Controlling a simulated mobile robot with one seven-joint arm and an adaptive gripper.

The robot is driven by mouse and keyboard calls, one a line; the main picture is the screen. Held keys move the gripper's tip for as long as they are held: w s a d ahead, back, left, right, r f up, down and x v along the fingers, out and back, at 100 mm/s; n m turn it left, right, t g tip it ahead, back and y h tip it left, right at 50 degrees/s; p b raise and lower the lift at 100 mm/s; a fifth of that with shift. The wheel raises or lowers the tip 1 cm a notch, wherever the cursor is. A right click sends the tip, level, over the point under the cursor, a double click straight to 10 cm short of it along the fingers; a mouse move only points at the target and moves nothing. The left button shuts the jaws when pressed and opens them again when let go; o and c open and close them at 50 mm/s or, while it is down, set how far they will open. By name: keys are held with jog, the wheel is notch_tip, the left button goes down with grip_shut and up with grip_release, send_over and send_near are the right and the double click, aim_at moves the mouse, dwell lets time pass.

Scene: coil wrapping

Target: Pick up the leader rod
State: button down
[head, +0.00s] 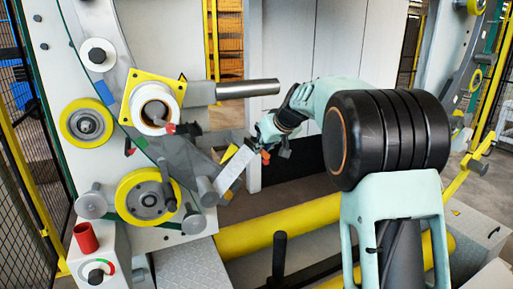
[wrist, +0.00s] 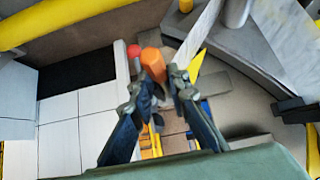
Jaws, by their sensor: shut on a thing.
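My gripper (head: 268,138) is at the middle of the head view, beside the wrapping machine. In the wrist view my gripper's fingertips (wrist: 164,80) are closed around an orange piece (wrist: 153,62), which I take to be the leader rod. Its orange also shows just below the gripper in the head view (head: 265,157). A red rounded end (wrist: 133,50) shows just beyond the orange piece. Most of the rod is hidden by the fingers. A pale strip (head: 237,170) lies close to the left of the gripper; I cannot tell whether it is attached to the rod.
A metal bar (head: 247,88) juts out above the gripper. A thick yellow tube (head: 280,225) runs below. A red cup (head: 85,238) stands at lower left.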

jog(key=shift+r, duration=0.45)
notch_tip(320, 180, up, 2)
jog(key=shift+r, duration=0.1)
jog(key=s+d+r+b, duration=0.1)
jog(key=s+r+b, duration=0.1)
jog(key=s+r, duration=0.8)
jog(key=s, duration=0.4)
jog(key=shift+d+b, duration=0.3)
jog(key=shift+b, duration=0.1)
jog(key=shift+w, duration=0.1)
jog(key=shift+w+a+f+p, duration=0.35)
jog(key=shift+w+f, duration=1.1)
jog(key=shift+w, duration=0.85)
jog(key=shift+w+a+f+p, duration=0.2)
jog(key=shift+w+f+p, duration=0.2)
jog(key=shift+w+f, duration=1.55)
jog(key=shift+w+a+f+p, duration=0.35)
jog(key=shift+w+f, duration=0.65)
jog(key=shift+w, duration=1.7)
jog(key=shift+s, duration=0.1)
